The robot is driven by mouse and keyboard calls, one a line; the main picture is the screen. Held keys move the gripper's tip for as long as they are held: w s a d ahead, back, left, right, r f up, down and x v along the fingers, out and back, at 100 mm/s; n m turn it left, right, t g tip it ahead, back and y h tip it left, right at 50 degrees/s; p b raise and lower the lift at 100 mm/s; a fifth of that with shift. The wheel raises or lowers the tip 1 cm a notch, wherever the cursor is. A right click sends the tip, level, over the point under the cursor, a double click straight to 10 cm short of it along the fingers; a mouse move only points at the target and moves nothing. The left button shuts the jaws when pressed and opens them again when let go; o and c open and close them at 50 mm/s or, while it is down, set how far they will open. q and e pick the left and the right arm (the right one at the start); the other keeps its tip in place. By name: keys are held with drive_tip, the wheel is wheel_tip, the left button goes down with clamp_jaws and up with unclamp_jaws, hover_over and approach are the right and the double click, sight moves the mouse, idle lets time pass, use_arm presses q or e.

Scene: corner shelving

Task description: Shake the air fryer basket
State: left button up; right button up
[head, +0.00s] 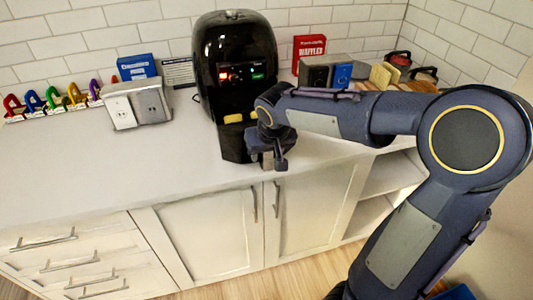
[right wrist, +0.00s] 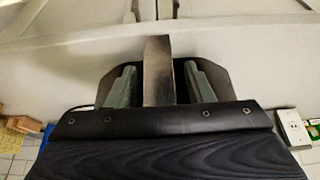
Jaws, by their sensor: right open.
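The air fryer (head: 236,62) is tall, glossy and black, with small red and green lit displays, and stands on the counter. Its lower front, with a yellow mark, shows as a dark basket part (head: 233,140), partly hidden by my right arm. My right gripper (head: 272,160) points down just right of this part, near the counter's front edge. In the right wrist view its two fingers (right wrist: 157,88) are apart, with a brownish bar (right wrist: 158,60), seemingly the basket handle, between them. Gaps show on both sides of the bar. My left gripper is out of view.
The white counter (head: 80,180) is clear to the left. A grey and white outlet box (head: 138,103), a blue box (head: 138,66) and colored clips stand at the back left. A red waffle box (head: 309,46) and several items stand right of the fryer.

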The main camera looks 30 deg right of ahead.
drive_tip(key=shift+w+f, duration=0.15)
drive_tip(key=shift+f, duration=0.25)
